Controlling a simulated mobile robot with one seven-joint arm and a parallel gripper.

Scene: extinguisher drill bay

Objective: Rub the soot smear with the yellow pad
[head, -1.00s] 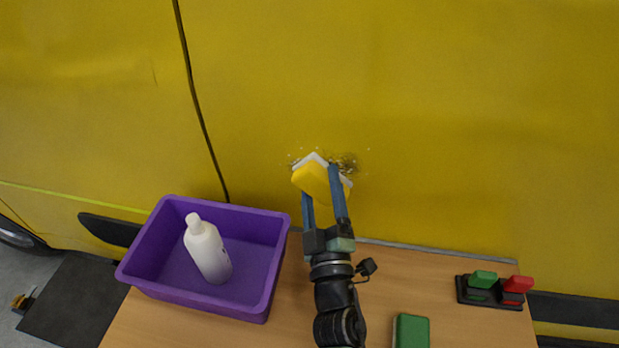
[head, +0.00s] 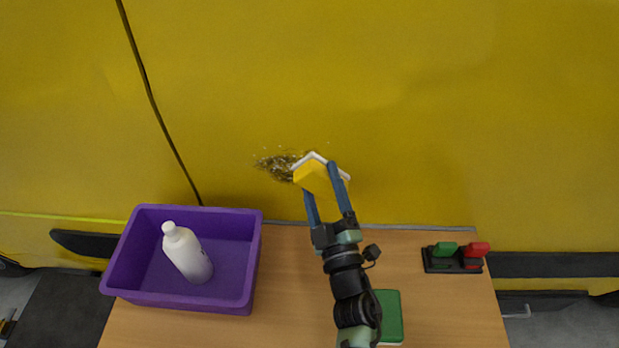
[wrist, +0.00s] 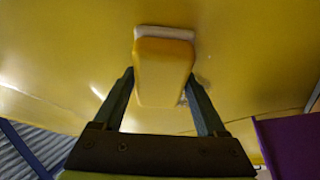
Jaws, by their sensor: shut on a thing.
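The yellow pad (head: 312,178) has a white layer on its far side, facing the yellow panel. My gripper (head: 325,186) is shut on the pad, one finger on each side. The soot smear (head: 275,166) is a dark speckled patch on the panel, showing just left of the pad in the head view; the pad may hide part of it. In the wrist view the pad (wrist: 163,75) sits between the fingers with its white layer toward the panel. It is at or very near the surface; I cannot tell whether it touches.
The yellow panel (head: 420,110) rises behind the wooden table (head: 285,290). A purple bin (head: 250,262) at the left holds a white bottle (head: 187,254). A green pad (head: 391,312) lies right of my arm. A black holder (head: 440,266) with green and red pieces sits at the right.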

